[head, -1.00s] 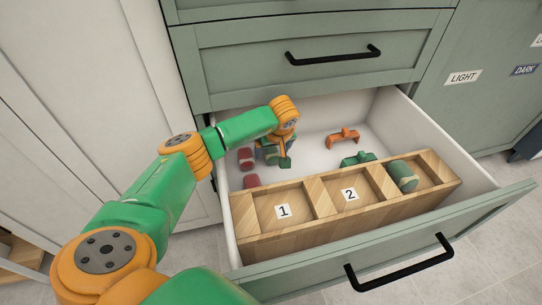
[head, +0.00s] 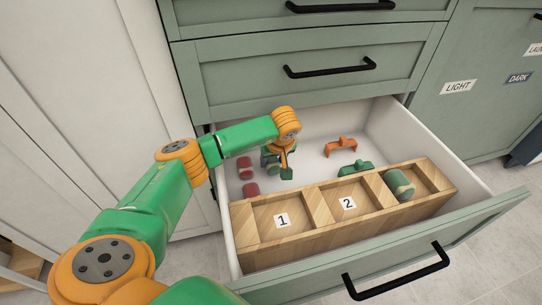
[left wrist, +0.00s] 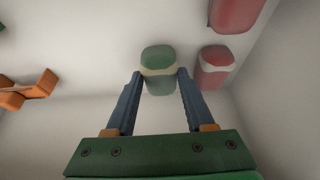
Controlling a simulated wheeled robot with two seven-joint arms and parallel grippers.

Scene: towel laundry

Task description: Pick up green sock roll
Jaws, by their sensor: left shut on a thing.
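A green sock roll with a pale band (left wrist: 158,72) sits between the fingertips of my left gripper (left wrist: 159,78) in the left wrist view. My left gripper (head: 279,163) is shut on it, inside the open drawer near its back left. In the head view the roll (head: 268,158) is partly hidden by the gripper. I cannot tell whether it touches the drawer floor. Another green sock roll (head: 398,184) lies in the right compartment of the wooden organizer (head: 340,217). My right gripper is not in view.
Two red sock rolls (head: 244,167) (head: 250,189) lie left of my gripper. An orange bracket-shaped piece (head: 341,147) and a green one (head: 355,168) lie to the right. Organizer compartments 1 and 2 look empty. Drawer walls (head: 392,128) surround the space.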

